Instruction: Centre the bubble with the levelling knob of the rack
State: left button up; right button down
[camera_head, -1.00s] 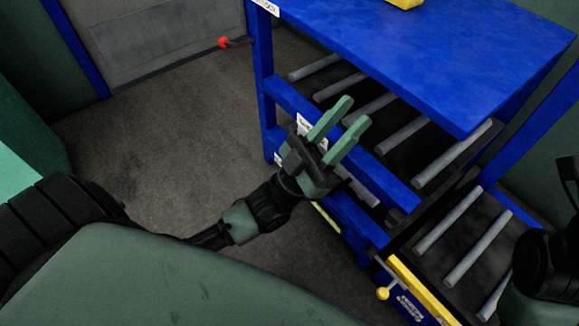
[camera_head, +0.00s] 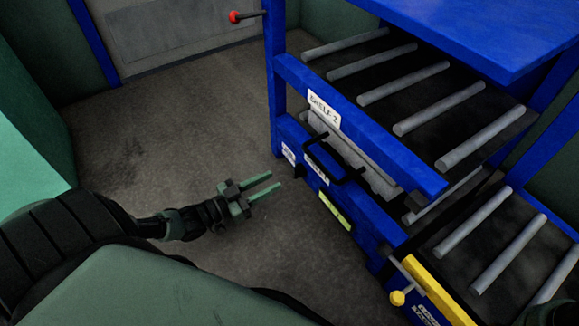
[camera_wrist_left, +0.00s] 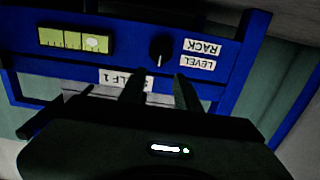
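The blue rack (camera_head: 430,180) stands right of centre in the head view. Its yellow-green bubble vial (camera_head: 334,211) is on the low front rail; in the left wrist view the vial (camera_wrist_left: 75,40) shows a pale bubble (camera_wrist_left: 96,43) toward its right end. The black levelling knob (camera_wrist_left: 161,47) has a pale pointer line and sits beside the upside-down "LEVEL RACK" label (camera_wrist_left: 200,55). The knob also shows in the head view (camera_head: 298,172). My left gripper (camera_head: 275,180) is open and empty, in front of the knob and apart from it. My right gripper is out of view.
A black handle (camera_head: 330,155) sticks out above the low rail. A yellow bar with a yellow ball knob (camera_head: 397,297) is at the lower right. A red ball knob (camera_head: 235,17) juts out at the top. The floor (camera_head: 170,150) left of the rack is clear.

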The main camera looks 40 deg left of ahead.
aim_at(294, 170)
pick_arm(q)
jog(key=b+x, duration=0.3)
jog(key=x, duration=0.3)
jog(key=shift+w+d+b, duration=0.1)
jog(key=shift+w+b, duration=0.05)
jog(key=shift+b, duration=0.25)
jog(key=shift+w+d, duration=0.2)
jog(key=shift+w, duration=0.2)
jog(key=shift+r, duration=0.1)
jog(key=shift+c, duration=0.3)
grip_shut()
